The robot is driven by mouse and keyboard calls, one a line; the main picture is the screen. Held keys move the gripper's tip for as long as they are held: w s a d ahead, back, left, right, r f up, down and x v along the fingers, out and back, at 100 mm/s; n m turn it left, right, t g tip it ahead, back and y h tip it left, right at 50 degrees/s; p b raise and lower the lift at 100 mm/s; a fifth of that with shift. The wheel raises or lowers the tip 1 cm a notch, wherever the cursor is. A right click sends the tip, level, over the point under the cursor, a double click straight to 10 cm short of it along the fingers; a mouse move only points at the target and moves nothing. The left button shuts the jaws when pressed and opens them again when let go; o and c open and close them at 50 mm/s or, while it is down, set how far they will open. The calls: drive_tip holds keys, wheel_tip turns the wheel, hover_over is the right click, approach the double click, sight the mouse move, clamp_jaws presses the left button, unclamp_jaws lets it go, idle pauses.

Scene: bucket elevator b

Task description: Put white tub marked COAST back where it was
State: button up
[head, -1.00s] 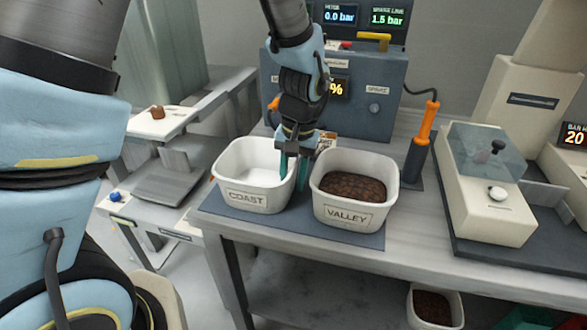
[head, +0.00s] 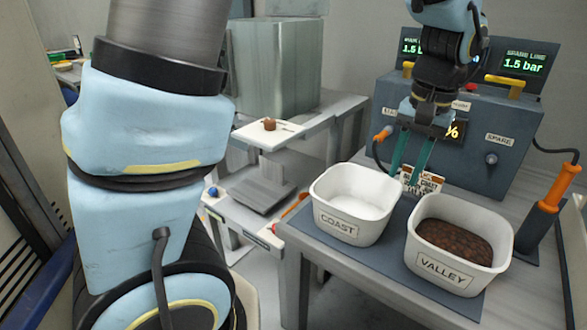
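The white tub marked COAST (head: 345,222) stands upright and looks empty on the dark blue mat (head: 393,262) at the table's left end. The white tub marked VALLEY (head: 440,270) stands to its right on the same mat, with dark brown granules in it. My gripper (head: 408,168) hangs above and behind the gap between the tubs, pointing down. A small printed card (head: 424,181) shows behind the tubs, partly hidden by a finger.
A blue-grey console (head: 497,135) stands behind the tubs, with displays above it. An orange-handled tool (head: 553,190) is at the right. A lower bench (head: 330,128) to the left carries a white platform (head: 262,136) with a small brown piece (head: 270,124). A grey plate (head: 247,192) lies below it.

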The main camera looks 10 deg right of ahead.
drive_tip(key=w+a+f+n, duration=0.1)
drive_tip(key=w+a+n, duration=0.1)
drive_tip(key=a, duration=0.8)
drive_tip(key=w+a+f+n, duration=0.2)
drive_tip(key=a, duration=0.9)
drive_tip(key=w+a+f+n+t+h, duration=0.1)
drive_tip(key=w+a+f+n, duration=0.1)
drive_tip(key=a, duration=0.9)
drive_tip(key=shift+w+n, duration=0.4)
drive_tip(key=shift+n, duration=0.2)
